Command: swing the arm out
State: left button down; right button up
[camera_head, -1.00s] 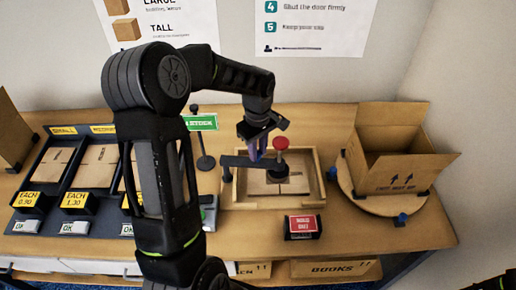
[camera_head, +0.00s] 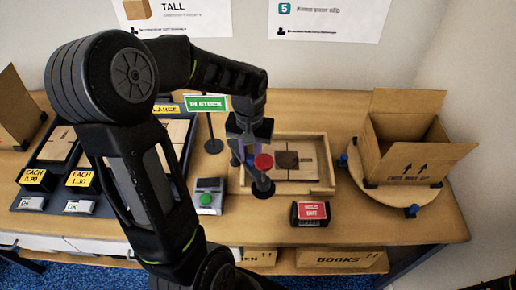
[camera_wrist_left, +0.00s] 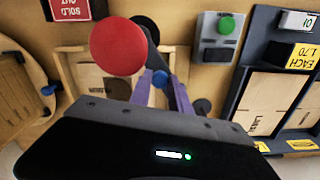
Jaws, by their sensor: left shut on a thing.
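The swing arm is a dark bar (camera_wrist_left: 152,55) with a red ball knob (camera_head: 263,161) and a dark round foot (camera_head: 262,188) below the knob. The knob looks large in the left wrist view (camera_wrist_left: 117,46). The foot is at the front left corner of the wooden tray (camera_head: 325,188), clear of the flat carton (camera_head: 305,170) lying inside. My left gripper (camera_head: 243,152) has its purple fingers shut on the bar, behind the knob; the fingers also show in the wrist view (camera_wrist_left: 163,92). The bar is partly hidden by the gripper in the head view.
A green-button box (camera_head: 208,197) stands just left of the tray. An IN STOCK sign (camera_head: 206,103) stands behind it. A red SOLD OUT sign (camera_head: 311,211) is in front of the tray. An open carton (camera_head: 400,150) stands on a round turntable at right.

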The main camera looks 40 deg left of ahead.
pick_arm(q)
jog(key=shift+s+a+m, duration=0.3)
jog(key=shift+s+m, duration=0.25)
jog(key=shift+m, duration=0.15)
jog(key=shift+s+a+m, duration=0.3)
jog(key=shift+s+m, duration=0.2)
jog(key=shift+m, duration=0.2)
jog(key=c, duration=1.2)
grip_release()
notch_tip(320, 180, up, 8)
jog(key=shift+b, duration=0.3)
jog(key=shift+f, duration=0.1)
